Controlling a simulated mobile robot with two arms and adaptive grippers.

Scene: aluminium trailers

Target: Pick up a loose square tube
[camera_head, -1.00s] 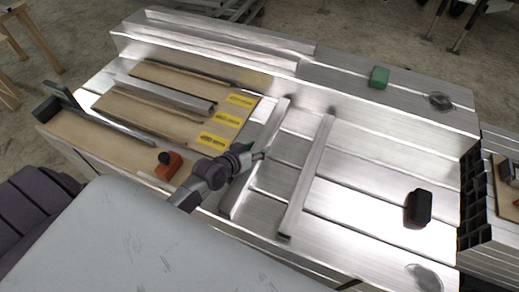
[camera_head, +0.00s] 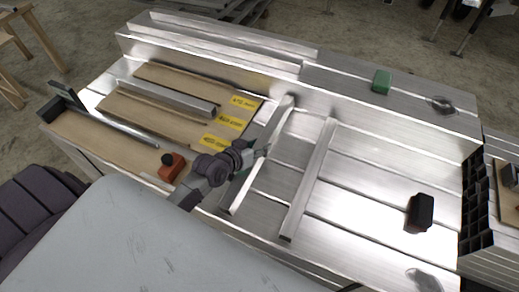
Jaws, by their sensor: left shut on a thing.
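Two loose square tubes lie side by side over the shiny metal bed. My left gripper (camera_head: 262,150) is shut on the left square tube (camera_head: 278,118), around its middle. The tube slants from upper right to lower left, and the gripper hides part of it. It looks slightly raised, but I cannot tell how far it is off the bed. The right square tube (camera_head: 311,178) rests on the bed (camera_head: 365,165), apart from the gripper. My right gripper is not in view.
Left of the tubes is a wooden board with yellow labels (camera_head: 231,121) and a grey bar (camera_head: 168,97). An orange block with a black knob (camera_head: 171,167) sits nearby. A black object (camera_head: 420,211) lies right, a green block (camera_head: 381,81) on the back ledge. Stacked tubes (camera_head: 474,205) stand far right.

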